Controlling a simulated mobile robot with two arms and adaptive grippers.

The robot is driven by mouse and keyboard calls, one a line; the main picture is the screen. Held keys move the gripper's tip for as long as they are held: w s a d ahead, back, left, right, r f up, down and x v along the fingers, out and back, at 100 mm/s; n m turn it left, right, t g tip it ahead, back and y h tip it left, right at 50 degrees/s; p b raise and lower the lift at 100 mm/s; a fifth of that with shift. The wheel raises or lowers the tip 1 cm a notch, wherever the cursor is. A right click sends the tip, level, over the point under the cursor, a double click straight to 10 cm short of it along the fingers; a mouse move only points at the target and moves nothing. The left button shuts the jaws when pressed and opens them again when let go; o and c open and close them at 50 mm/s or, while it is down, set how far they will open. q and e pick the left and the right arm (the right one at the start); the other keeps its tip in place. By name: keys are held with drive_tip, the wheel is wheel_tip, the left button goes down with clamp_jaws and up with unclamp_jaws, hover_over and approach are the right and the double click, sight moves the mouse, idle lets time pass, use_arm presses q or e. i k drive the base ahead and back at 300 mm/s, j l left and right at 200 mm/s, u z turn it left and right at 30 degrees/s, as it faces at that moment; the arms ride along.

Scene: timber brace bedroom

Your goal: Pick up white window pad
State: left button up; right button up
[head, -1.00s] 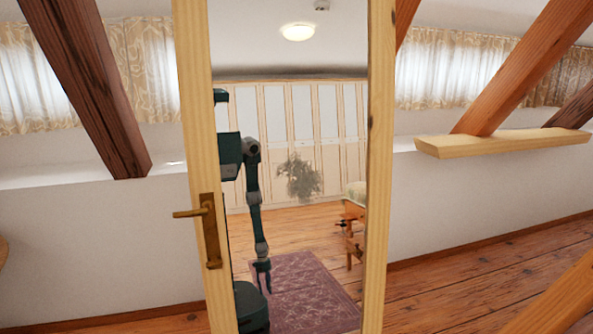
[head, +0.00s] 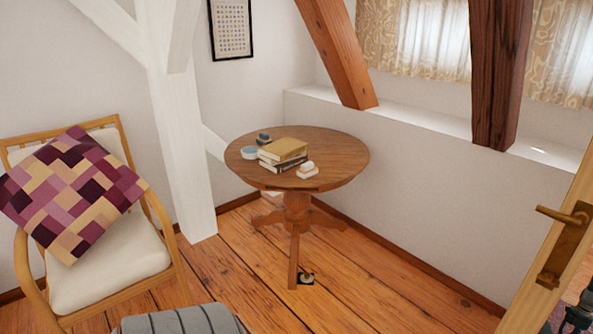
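A small white object (head: 307,169) lies near the front edge of the round wooden table (head: 340,165), just right of a short stack of books. It looks like a pale block or pad with a smaller piece on top, but it is too small to tell whether it is the white window pad. Neither of my grippers shows directly in the head view.
The books (head: 284,150), a round light blue-rimmed tin (head: 250,153) and a small dark blue item (head: 263,139) share the table. A chair (head: 115,270) with a patchwork cushion (head: 75,195) stands left, a grey striped seat (head: 185,321) in front.

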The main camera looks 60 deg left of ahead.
sight(306, 169)
drive_tip(key=u, duration=1.9)
